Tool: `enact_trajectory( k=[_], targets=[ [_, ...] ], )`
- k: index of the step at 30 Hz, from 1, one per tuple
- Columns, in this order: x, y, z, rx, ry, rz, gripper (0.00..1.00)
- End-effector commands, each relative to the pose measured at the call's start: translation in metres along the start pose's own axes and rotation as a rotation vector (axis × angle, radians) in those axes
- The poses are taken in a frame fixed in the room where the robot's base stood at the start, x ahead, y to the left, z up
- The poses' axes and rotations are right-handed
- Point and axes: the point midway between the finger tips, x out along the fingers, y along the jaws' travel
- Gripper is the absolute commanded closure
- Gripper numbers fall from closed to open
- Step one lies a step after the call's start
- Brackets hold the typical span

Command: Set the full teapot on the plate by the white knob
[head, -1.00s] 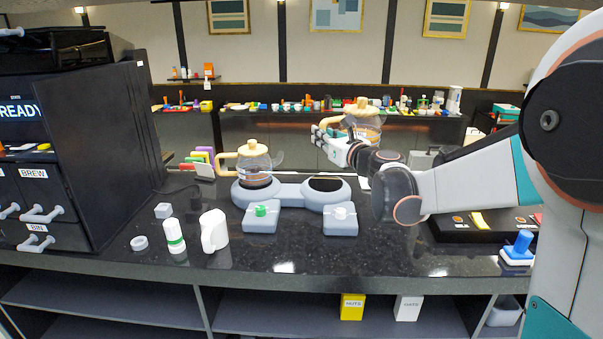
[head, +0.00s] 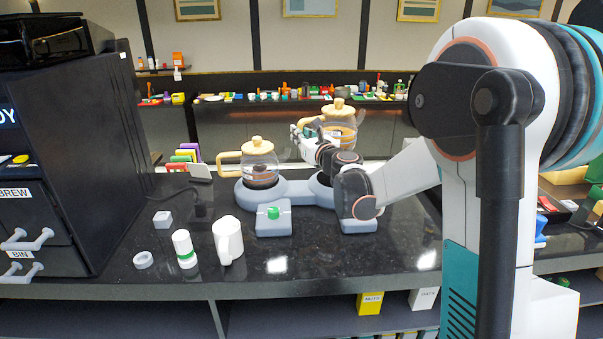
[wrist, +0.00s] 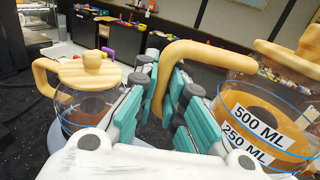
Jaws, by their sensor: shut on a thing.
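My gripper (wrist: 160,100) is shut on the wooden handle of a glass teapot (wrist: 258,110) marked 500 ML and 250 ML, with amber-brown contents. In the head view this teapot (head: 341,128) is upright, above or behind the right plate of the grey two-plate warmer (head: 300,191); contact cannot be told. A second teapot (head: 260,165) with a wooden lid and handle stands on the left plate, by the green knob (head: 273,212). It also shows at left in the wrist view (wrist: 88,100). My arm covers the white knob and most of the right plate.
A white mug (head: 228,240), a green-banded white bottle (head: 184,248), a white ring (head: 143,260) and a small white block (head: 162,219) stand at the front left of the dark counter (head: 310,255). A black cabinet (head: 75,160) bounds the left.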

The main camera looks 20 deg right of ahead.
Motion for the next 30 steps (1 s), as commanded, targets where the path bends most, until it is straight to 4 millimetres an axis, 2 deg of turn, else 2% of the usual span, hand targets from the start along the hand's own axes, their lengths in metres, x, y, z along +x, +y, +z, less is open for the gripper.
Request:
enact_trajectory(
  k=[3, 9, 17, 26, 30],
  targets=[
    [0.0, 0.0, -0.029, -0.002, 0.0, 0.0, 1.0],
    [0.0, 0.0, -0.062, -0.002, 0.0, 0.0, 1.0],
    [0.0, 0.0, -0.076, -0.002, 0.0, 0.0, 1.0],
    [0.001, 0.001, -0.112, -0.002, 0.0, 0.0, 1.0],
    [0.0, 0.001, -0.115, -0.002, 0.0, 0.0, 1.0]
  ],
)
